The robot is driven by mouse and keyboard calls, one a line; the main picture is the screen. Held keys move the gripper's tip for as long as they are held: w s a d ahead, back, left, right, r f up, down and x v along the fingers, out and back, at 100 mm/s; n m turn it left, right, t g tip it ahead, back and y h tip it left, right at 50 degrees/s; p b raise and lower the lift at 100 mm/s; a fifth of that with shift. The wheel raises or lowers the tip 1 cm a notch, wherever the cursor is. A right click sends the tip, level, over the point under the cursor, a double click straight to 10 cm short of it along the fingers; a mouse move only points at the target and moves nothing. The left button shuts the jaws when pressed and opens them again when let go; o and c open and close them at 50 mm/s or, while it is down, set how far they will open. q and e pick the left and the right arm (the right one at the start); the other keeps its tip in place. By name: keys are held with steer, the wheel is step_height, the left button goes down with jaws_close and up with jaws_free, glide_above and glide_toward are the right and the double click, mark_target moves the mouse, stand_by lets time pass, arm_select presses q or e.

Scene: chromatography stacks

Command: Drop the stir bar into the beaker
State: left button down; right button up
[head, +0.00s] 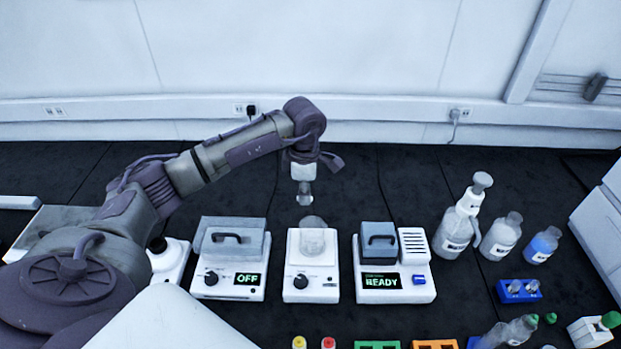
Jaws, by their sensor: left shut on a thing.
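A clear glass beaker (313,243) stands upright on the white stirrer plate (312,284), which has a black knob on its front. My left gripper (304,200) points down just above and behind the beaker's rim, slightly left of its middle in the picture. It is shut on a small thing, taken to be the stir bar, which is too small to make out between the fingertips. No stir bar shows on the bench or clearly inside the beaker. My right gripper is not in view.
A lidded device reading OFF (231,258) stands left of the stirrer, and one reading READY (394,268) stands right. Several bottles (500,237) and a blue rack (519,291) are farther right. Coloured racks and caps line the front. The dark bench behind the devices is mostly clear.

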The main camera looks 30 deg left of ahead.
arm_select(q)
steer(key=shift+s+f, duration=0.15)
steer(key=shift+f, duration=0.35)
step_height(320, 180, down, 5)
steer(key=b, duration=0.2)
steer(key=shift+r+b, duration=0.2)
steer(key=shift+b, duration=0.15)
steer(key=c, duration=1.1)
jaws_free()
step_height(320, 180, up, 12)
steer(key=shift+f, duration=0.1)
